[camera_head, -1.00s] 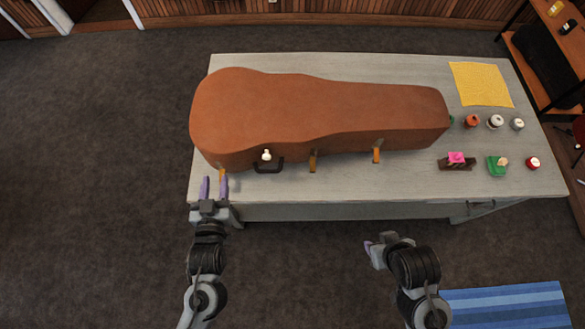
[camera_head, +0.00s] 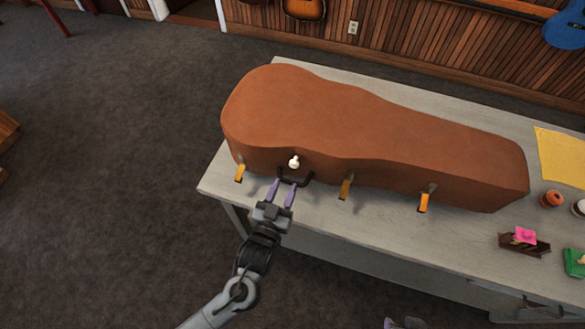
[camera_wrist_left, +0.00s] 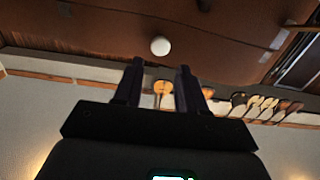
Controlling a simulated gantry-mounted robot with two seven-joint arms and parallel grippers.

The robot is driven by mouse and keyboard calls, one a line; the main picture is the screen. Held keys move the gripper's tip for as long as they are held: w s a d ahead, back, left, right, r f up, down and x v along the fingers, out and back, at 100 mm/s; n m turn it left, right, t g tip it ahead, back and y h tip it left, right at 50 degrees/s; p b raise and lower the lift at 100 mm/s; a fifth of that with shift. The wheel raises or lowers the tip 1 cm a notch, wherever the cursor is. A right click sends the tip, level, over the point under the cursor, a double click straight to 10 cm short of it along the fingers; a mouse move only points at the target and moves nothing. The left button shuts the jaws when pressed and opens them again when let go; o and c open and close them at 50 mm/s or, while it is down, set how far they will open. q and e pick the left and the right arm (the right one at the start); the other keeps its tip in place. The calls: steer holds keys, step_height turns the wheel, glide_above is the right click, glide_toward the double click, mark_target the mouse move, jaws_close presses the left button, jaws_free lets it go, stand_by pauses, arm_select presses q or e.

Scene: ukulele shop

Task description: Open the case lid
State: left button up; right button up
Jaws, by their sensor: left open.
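The brown case (camera_head: 360,125) lies on the table with its lid down. Orange latches show along its front: left (camera_head: 240,173), middle (camera_head: 345,188) and right (camera_head: 424,202); all hang outward from the front side. A white knob (camera_head: 294,162) sits on the front above the dark handle (camera_head: 308,180). My left gripper (camera_head: 283,191) is open and empty, its purple fingers at the handle, just below the knob. In the left wrist view the knob (camera_wrist_left: 160,46) stands ahead of the two fingers (camera_wrist_left: 157,85), apart from them. My right gripper (camera_head: 404,323) is barely in view at the bottom edge.
The grey table (camera_head: 380,235) has a clear front strip. At its right are a yellow cloth (camera_head: 562,157), an orange-capped jar (camera_head: 551,199), a pink item on a brown block (camera_head: 525,243) and a green item (camera_head: 575,262).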

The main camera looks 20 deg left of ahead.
mark_target(293, 165)
arm_select(q)
steer(key=w, duration=0.7)
steer(key=shift+w+a, duration=0.2)
steer(key=shift+w, duration=0.05)
jaws_close()
